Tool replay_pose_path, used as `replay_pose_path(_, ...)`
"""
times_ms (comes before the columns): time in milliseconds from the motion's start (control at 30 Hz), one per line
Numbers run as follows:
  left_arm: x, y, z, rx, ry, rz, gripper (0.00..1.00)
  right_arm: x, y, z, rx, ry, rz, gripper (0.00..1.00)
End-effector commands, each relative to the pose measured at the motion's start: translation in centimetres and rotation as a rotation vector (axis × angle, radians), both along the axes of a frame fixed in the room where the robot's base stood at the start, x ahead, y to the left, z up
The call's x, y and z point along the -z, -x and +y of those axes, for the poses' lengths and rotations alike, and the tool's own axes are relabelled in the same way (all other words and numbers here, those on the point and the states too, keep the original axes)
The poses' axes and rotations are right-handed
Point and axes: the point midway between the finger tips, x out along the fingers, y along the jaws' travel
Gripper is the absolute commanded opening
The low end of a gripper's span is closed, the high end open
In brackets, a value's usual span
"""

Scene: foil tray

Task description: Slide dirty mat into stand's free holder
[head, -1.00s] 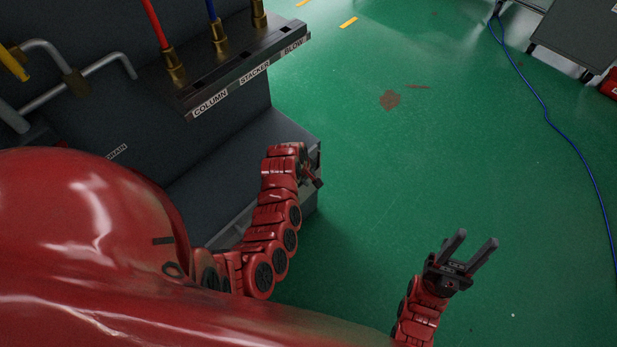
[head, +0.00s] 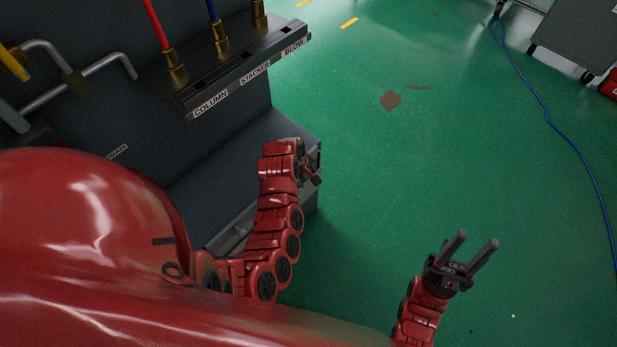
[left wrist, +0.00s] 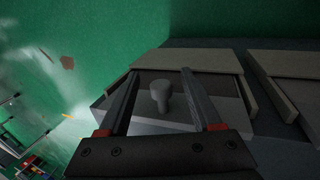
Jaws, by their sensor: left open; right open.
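I cannot make out the dirty mat or the stand with its free holder in either view. My left gripper (head: 313,178) is at the right end of the dark grey machine's lower ledge, and its fingers are mostly hidden behind the wrist. In the left wrist view its open fingers (left wrist: 161,76) straddle a grey knob (left wrist: 161,95) on a dark grey box-like front. I cannot tell whether they touch it. My right gripper (head: 477,239) is open and empty above the green floor at the lower right.
The dark grey machine (head: 235,160) fills the left, with a labelled overhang (head: 245,75) and hose fittings above my left arm. Light grey panels (left wrist: 190,62) lie beyond the knob. A blue cable (head: 547,110) and a grey cart (head: 580,35) are at the right. The middle floor is clear.

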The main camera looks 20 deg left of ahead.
Motion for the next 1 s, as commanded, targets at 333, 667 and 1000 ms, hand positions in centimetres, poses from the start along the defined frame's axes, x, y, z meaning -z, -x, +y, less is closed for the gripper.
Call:
replay_pose_path(333, -6.5, 1.8, 0.7, 0.0, -0.002, -0.007, 0.65, 0.1, 0.0, 0.0, 0.0, 0.0, 0.0, 0.46)
replay_pose_path(667, -12.8, 3.7, 1.3, 0.0, 0.003, 0.0, 0.65, -2.7, 0.0, 0.0, 0.0, 0.0, 0.0, 0.46)
replay_pose_path(1000, -13.3, 4.0, 1.5, 0.0, 0.001, 0.0, 0.65, -3.2, 0.0, 0.0, 0.0, 0.0, 0.0, 0.46)
